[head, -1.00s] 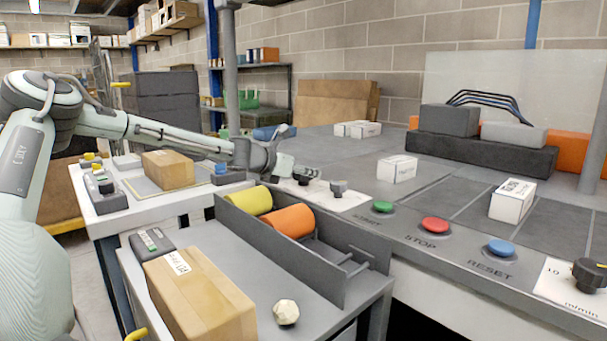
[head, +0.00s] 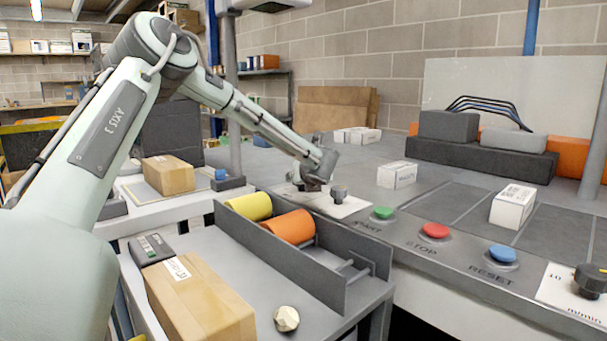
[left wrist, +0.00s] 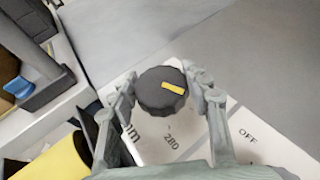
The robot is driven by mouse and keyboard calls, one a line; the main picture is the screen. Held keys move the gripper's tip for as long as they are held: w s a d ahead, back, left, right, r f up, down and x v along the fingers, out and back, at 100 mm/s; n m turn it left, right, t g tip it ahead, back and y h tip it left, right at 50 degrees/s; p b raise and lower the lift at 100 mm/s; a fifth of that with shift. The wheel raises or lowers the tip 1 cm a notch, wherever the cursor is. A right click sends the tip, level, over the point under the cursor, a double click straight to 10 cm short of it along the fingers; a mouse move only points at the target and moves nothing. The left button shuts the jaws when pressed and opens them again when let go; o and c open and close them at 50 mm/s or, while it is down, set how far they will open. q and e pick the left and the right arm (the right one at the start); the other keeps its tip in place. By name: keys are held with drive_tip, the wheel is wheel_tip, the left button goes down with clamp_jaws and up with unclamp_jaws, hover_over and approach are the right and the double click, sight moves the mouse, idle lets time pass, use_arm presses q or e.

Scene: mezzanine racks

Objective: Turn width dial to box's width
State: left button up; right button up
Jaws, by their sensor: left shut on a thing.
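In the head view my left gripper (head: 313,183) points down at the plate and mostly hides this dial. A brown cardboard box (head: 168,176) sits on the white side table. Another, larger brown box (head: 205,305) with a white label lies on the near grey table. I cannot tell which box is meant. My right gripper is out of view.
A second knob (head: 339,194) stands close right of my left gripper. Green (head: 382,213), red (head: 435,231) and blue (head: 502,254) buttons line the edge. Yellow (head: 250,206) and orange (head: 290,228) rollers sit in front. White boxes (head: 396,175) stand on the grey tabletop.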

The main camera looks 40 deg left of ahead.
use_arm(q)
drive_tip(key=shift+n+g+y+p, duration=0.4)
drive_tip(key=shift+n+g+y, duration=0.3)
drive_tip(key=shift+n+g, duration=0.55)
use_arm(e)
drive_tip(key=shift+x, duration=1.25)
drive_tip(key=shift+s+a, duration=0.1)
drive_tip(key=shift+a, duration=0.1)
use_arm(q)
drive_tip(key=o, duration=1.2)
drive_tip(key=shift+c, duration=0.2)
drive_tip(key=v, duration=1.2)
